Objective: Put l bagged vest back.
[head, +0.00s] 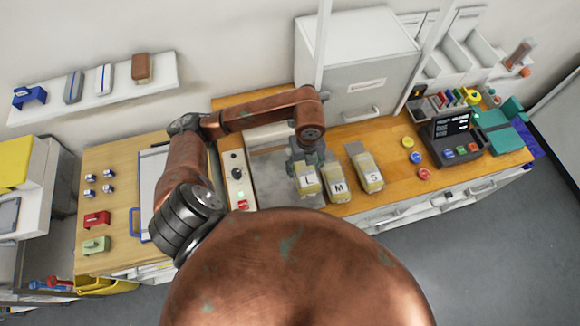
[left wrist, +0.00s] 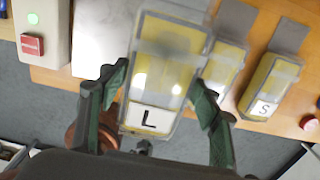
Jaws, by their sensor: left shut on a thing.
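The L bagged vest (head: 308,185) is a clear bag with yellow inside and a white label reading L. My left gripper (head: 304,166) is shut on it from above, and the fingers hide part of the bag in the head view. In the left wrist view the L bag (left wrist: 166,75) sits between the two dark green fingers (left wrist: 158,110), its label towards me. It looks larger and closer there than its neighbours and overlaps the edge of the M bag. How high it is held is hard to tell. My right gripper is not in view.
The M bag (head: 338,188) and S bag (head: 370,181) lie just right of it on the wooden counter (head: 400,190). A grey metal plate (head: 268,172) and a box with red and green buttons (head: 237,180) are to the left. A grey cabinet (head: 357,60) stands behind.

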